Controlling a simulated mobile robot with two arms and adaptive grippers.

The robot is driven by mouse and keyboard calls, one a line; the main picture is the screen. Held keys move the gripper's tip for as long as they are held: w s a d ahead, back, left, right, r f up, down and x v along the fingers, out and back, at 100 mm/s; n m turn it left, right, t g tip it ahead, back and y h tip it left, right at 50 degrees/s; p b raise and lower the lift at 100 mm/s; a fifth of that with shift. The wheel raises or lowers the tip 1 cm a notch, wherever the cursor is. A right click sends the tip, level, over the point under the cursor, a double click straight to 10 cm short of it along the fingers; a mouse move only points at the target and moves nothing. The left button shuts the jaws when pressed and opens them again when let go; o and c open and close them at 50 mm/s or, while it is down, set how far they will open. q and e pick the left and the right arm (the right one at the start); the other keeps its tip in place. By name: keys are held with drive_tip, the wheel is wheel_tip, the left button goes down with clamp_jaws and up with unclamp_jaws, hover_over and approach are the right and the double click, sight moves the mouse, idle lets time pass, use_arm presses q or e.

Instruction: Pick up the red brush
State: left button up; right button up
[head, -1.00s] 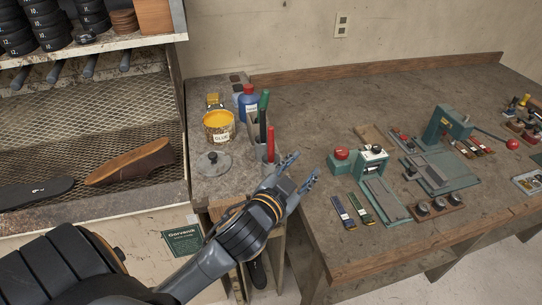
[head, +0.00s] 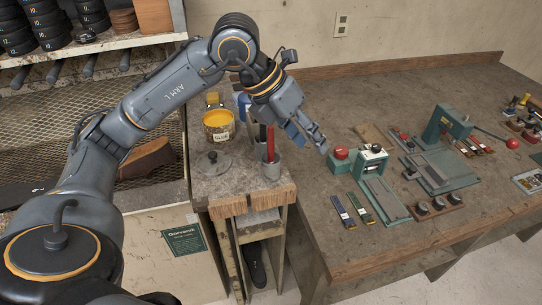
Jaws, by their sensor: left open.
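The red brush (head: 270,142) stands upright in a grey metal cup (head: 270,171) near the front of the small side bench; only its red upper part shows. A dark handle stands just left of it, partly behind my arm. My left gripper (head: 314,145) is open and empty. It points down and right, to the right of the red brush and apart from it in the picture. My right gripper is not in view.
A yellow glue tin (head: 218,125) and a round metal lid (head: 213,162) stand left of the cup. A blue bottle (head: 241,108) is partly hidden behind my arm. A green machine with a red knob (head: 341,153) stands on the workbench (head: 310,215) to the right.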

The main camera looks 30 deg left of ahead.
sight(269, 135)
use_arm(q)
drive_tip(key=a+r+n+y, duration=0.3)
drive_tip(key=a+y, duration=0.2)
drive_tip(key=a, duration=0.7)
drive_tip(key=p+x, duration=0.1)
drive_tip(key=x, duration=0.3)
drive_tip(key=p+x, duration=0.1)
drive_tip(key=x, duration=0.3)
drive_tip(key=p+x, duration=0.1)
drive_tip(key=x, duration=0.4)
drive_tip(key=shift+w+d+r+p, duration=0.15)
drive_tip(key=shift+w+r+p, duration=0.05)
drive_tip(key=shift+w+p, duration=0.2)
drive_tip(key=shift+w+f+t, duration=0.15)
drive_tip(key=shift+f+t, duration=0.15)
drive_tip(key=shift+f, duration=0.15)
clamp_jaws()
